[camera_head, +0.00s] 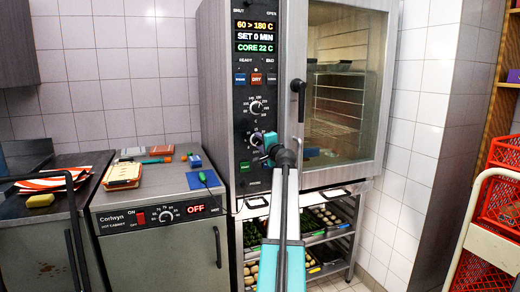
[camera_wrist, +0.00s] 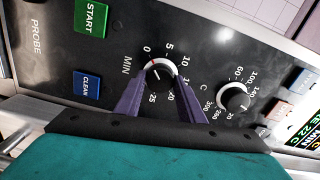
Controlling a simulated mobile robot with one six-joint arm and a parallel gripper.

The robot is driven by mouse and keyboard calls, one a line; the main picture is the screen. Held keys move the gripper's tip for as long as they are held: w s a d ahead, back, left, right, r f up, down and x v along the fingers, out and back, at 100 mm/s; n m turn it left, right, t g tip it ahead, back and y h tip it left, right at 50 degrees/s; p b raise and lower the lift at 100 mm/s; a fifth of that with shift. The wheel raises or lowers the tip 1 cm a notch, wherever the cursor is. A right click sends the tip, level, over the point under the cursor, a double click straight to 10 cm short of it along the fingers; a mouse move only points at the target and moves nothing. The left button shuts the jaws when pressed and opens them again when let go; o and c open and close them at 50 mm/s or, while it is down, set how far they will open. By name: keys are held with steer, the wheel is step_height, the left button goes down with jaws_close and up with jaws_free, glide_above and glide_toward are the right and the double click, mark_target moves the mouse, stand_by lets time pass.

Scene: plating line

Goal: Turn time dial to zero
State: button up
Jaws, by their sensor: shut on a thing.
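The time dial (camera_wrist: 161,76) is a black knob with a white pale ring, marked in MIN, on the oven's dark control panel. It also shows, partly covered by my gripper, in the head view (camera_head: 257,139). My gripper (camera_wrist: 160,90) has two purple fingers, one on each side of the dial, and is shut on it. A small red mark shows on the dial near the 0. In the head view, the display (camera_head: 261,36) reads SET 0 MIN in its middle line. My gripper (camera_head: 269,140) meets the panel from the right there.
The temperature dial (camera_wrist: 234,98) sits close to the right finger. The START button (camera_wrist: 92,17) and CLEAN button (camera_wrist: 87,86) are to the left. The oven door handle (camera_head: 298,100) stands out right of the panel. A hot cabinet (camera_head: 160,218) with items on top is at left.

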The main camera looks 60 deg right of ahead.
steer(key=shift+n+b, duration=0.3)
steer(key=shift+n, duration=0.1)
steer(key=o, duration=1)
steer(key=shift+o, duration=0.2)
steer(key=v, duration=1.3)
steer(key=shift+s+a, duration=0.25)
steer(key=shift+a, duration=0.1)
steer(key=shift+w, duration=0.1)
